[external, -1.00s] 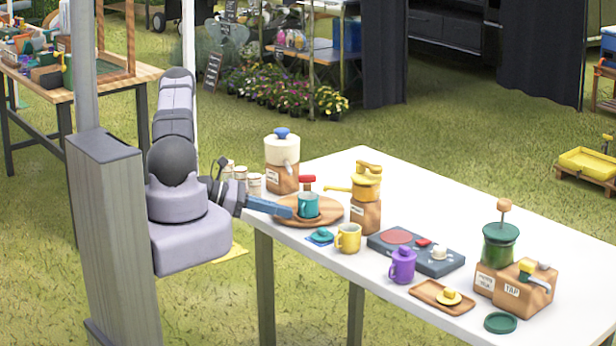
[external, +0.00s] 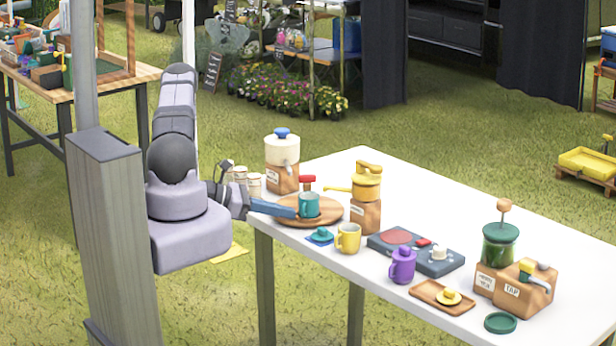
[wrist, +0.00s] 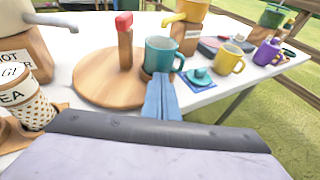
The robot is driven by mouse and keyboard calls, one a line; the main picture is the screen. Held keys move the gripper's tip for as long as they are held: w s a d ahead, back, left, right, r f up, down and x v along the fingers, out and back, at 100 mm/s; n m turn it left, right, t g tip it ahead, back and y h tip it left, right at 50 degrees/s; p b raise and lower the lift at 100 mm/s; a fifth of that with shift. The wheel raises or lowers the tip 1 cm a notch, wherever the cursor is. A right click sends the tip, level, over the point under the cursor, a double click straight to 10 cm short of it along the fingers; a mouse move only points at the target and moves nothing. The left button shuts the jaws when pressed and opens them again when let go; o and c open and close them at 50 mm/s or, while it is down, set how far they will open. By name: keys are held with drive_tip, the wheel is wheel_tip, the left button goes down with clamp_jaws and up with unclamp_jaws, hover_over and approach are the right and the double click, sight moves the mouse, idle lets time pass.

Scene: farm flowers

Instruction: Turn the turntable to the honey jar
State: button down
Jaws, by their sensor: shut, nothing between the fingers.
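The turntable is a round wooden disc (external: 326,218) at the left end of the white table, and it also shows in the wrist view (wrist: 95,88). It has an upright wooden peg with a red top (wrist: 124,22). A teal mug (external: 309,204) stands at its near edge; the wrist view also shows it (wrist: 163,52). My gripper (external: 296,213) is shut and empty, its blue fingers low over the disc's edge. In the wrist view the fingertips (wrist: 161,78) are right against or just in front of the mug; contact is unclear. I cannot identify a honey jar for certain.
A yellow-topped dispenser (external: 366,195) stands right.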

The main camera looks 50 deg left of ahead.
sight(302, 216)
drive_tip(key=shift+d, duration=0.2)
drive_tip(key=shift+w+d+n+t+y, duration=0.2)
drive_tip(key=shift+d+n+t+y, duration=0.4)
drive_tip(key=shift+n+y, duration=0.3)
drive_tip(key=shift+w+d+b, duration=0.4)
drive_tip(key=shift+w+d, duration=0.1)
drive_tip(key=shift+d, duration=0.4)
drive_tip(key=shift+w+d+b, duration=0.45)
drive_tip(key=shift+w+d, duration=0.05)
drive_tip(key=shift+d, duration=0.15)
drive_tip(key=shift+w, duration=0.1)
drive_tip(key=shift+s, duration=0.45)
drive_tip(key=s+r+p, duration=0.3)
drive_tip(key=s, duration=0.9)
drive_tip(key=shift+s, duration=0.35)
